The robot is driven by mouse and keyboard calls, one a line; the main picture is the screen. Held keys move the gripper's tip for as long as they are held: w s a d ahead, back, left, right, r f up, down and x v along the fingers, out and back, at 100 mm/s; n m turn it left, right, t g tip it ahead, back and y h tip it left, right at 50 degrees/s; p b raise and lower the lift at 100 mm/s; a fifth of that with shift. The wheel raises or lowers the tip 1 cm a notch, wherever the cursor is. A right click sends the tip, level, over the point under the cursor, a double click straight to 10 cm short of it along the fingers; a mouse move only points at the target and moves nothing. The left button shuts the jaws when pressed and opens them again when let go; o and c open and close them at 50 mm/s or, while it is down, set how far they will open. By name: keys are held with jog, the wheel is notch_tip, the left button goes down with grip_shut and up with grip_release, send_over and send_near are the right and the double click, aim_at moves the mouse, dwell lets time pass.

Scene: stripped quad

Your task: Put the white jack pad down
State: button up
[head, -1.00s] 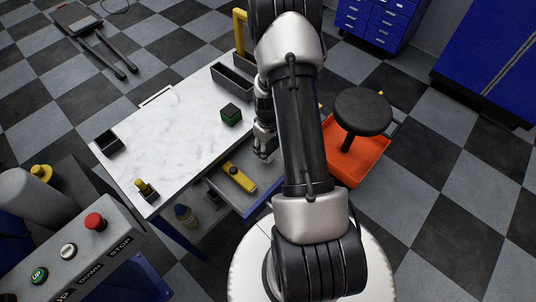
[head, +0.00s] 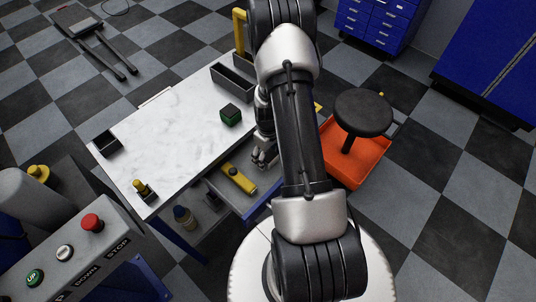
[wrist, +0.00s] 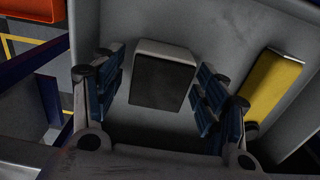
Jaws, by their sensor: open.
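The white jack pad (wrist: 163,76), a pale block with a dark face, sits on the grey floor of the open drawer (wrist: 225,30) in the wrist view. My gripper (wrist: 158,100) is open, with one blue-padded finger to either side of the pad and gaps showing between. In the head view my gripper (head: 264,160) hangs over the drawer (head: 262,200) at the front of the white-topped workbench (head: 180,120). I cannot make out the pad in the head view.
A yellow tool (head: 239,178) lies in the drawer, left of my gripper. A green block with a dark top (head: 231,115) and a dark open bin (head: 233,82) stand on the bench. A stool (head: 362,112) and orange tray (head: 362,165) are to the right.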

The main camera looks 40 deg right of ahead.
jog(key=w+a+r+p, duration=0.1)
jog(key=a+r+p, duration=0.1)
jog(key=r, duration=0.9)
jog(key=w+a+r+p, duration=0.1)
jog(key=a+r, duration=0.1)
jog(key=r, duration=0.9)
jog(key=s+a+r+t, duration=0.2)
jog(key=s+a+r, duration=0.1)
jog(key=a+r, duration=0.75)
jog(key=s+a+r+t, duration=0.1)
jog(key=s+a+r, duration=0.3)
jog(key=s, duration=0.3)
jog(key=s+a+r+m+t, duration=0.1)
jog(key=s+a+r, duration=0.4)
jog(key=s+r, duration=0.1)
jog(key=shift+s+a+r+t, duration=0.2)
jog(key=shift+s+r+t, duration=0.15)
jog(key=shift+r, duration=0.3)
